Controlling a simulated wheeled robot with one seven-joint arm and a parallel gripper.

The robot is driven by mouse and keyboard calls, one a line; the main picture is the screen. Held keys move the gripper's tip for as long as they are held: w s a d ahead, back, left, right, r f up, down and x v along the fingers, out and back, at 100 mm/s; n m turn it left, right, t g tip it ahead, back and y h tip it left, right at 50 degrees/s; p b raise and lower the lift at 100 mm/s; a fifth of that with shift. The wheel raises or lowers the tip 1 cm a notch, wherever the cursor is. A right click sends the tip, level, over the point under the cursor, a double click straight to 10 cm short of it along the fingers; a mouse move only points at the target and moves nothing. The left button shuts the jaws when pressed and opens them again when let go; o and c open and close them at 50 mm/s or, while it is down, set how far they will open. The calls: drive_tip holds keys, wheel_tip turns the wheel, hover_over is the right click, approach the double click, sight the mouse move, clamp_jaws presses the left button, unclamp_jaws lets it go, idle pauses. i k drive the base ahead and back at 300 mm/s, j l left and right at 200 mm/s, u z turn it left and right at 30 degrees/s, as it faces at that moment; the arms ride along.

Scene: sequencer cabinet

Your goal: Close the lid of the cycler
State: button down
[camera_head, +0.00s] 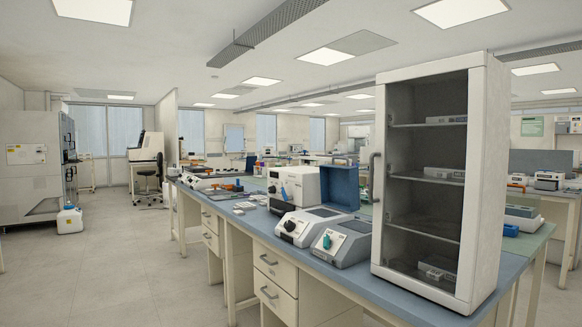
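A white boxy device (293,187) with a small display and a dark knob on its front stands on the long blue bench. Just right of it a blue box-like panel (341,187) stands upright; it may be a raised lid, but I cannot tell which device it belongs to. In front are two low white-and-grey devices, one with a black knob (291,229) and one with a teal knob (328,241), both with dark tops. I cannot tell for certain which device is the cycler. My gripper is not in view.
A tall glass-fronted cabinet (376,250) with a handle stands on the bench's right end, door shut. Drawers (272,265) sit under the bench (352,285). The floor (110,265) left of the bench is clear. A white jug (69,220) stands by a large machine (32,155) at left.

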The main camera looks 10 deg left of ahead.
sight(340, 184)
drive_tip(key=u, duration=0.15)
drive_tip(key=j+z, duration=0.1)
drive_tip(key=z, duration=0.45)
drive_tip(key=i+j+z, duration=0.4)
drive_tip(key=j, duration=0.2)
drive_tip(key=j+z, duration=0.4)
drive_tip(key=j, duration=0.3)
drive_tip(key=i+j+z, duration=0.1)
drive_tip(key=j, duration=0.8)
drive_tip(key=i+j+z, duration=0.15)
drive_tip(key=j, duration=0.75)
drive_tip(key=i+j+z, duration=0.1)
drive_tip(key=j, duration=0.85)
